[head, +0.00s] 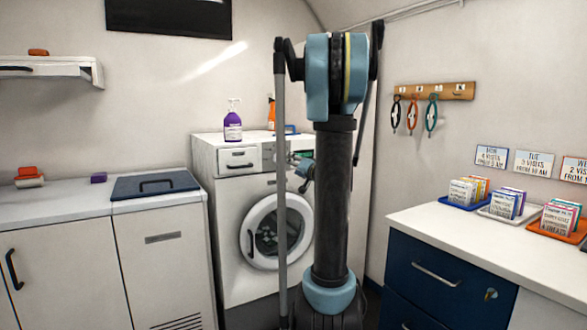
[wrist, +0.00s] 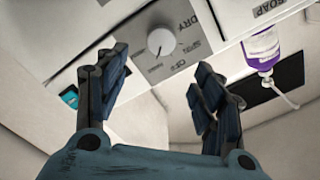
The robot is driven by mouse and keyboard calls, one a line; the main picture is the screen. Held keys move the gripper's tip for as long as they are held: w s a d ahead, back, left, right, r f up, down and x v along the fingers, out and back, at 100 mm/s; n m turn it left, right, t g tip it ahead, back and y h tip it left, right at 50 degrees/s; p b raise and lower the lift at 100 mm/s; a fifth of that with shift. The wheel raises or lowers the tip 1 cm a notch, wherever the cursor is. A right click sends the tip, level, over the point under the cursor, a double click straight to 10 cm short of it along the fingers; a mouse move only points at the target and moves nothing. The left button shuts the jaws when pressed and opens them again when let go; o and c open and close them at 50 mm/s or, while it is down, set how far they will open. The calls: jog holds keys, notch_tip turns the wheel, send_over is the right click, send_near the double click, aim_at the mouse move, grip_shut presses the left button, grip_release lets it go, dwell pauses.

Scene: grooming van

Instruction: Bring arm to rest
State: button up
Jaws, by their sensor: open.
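My arm stands upright in the middle of the head view, in front of the washing machine (head: 233,200). My gripper (wrist: 165,82) shows in the wrist view with its two dark fingers spread apart and nothing between them. Beyond the fingers is the machine's control panel, with a round dial (wrist: 160,42) marked with words such as DRY and OFF. The fingers look apart from the dial. In the head view the gripper is mostly hidden behind my own arm.
A purple pump bottle (head: 233,122) and an orange bottle (head: 271,114) stand on the machine. A counter (head: 60,212) with a dark blue lid (head: 155,184) is at left. At right, a white counter (head: 440,228) holds card trays; looped tools (head: 412,115) hang from a wooden rack (head: 435,91).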

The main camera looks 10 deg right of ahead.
jog(key=shift+a, duration=0.1)
jog(key=s+a+f+n+g, duration=0.25)
jog(key=s+a+f, duration=0.2)
jog(key=s, duration=0.25)
jog(key=s+a+f+n+g+y, duration=0.1)
jog(key=s+a+f+g, duration=0.2)
jog(key=s+a, duration=0.3)
jog(key=s+a+f+n+g, duration=0.2)
jog(key=s+a+f+g, duration=0.1)
jog(key=s, duration=0.5)
jog(key=s+d+f+g+h, duration=0.3)
jog(key=s+f, duration=0.4)
jog(key=s, duration=0.5)
jog(key=s+d+f+g+h, duration=0.3)
jog(key=s+d+f, duration=0.2)
jog(key=s, duration=0.6)
notch_tip(320, 180, down, 3)
jog(key=shift+s+r+h, duration=0.1)
jog(key=shift+s+h, duration=0.2)
jog(key=shift+s, duration=0.1)
jog(key=shift+g, duration=0.25)
jog(key=shift+w+a+f, duration=0.1)
jog(key=shift+w+f, duration=0.1)
jog(key=shift+w, duration=0.25)
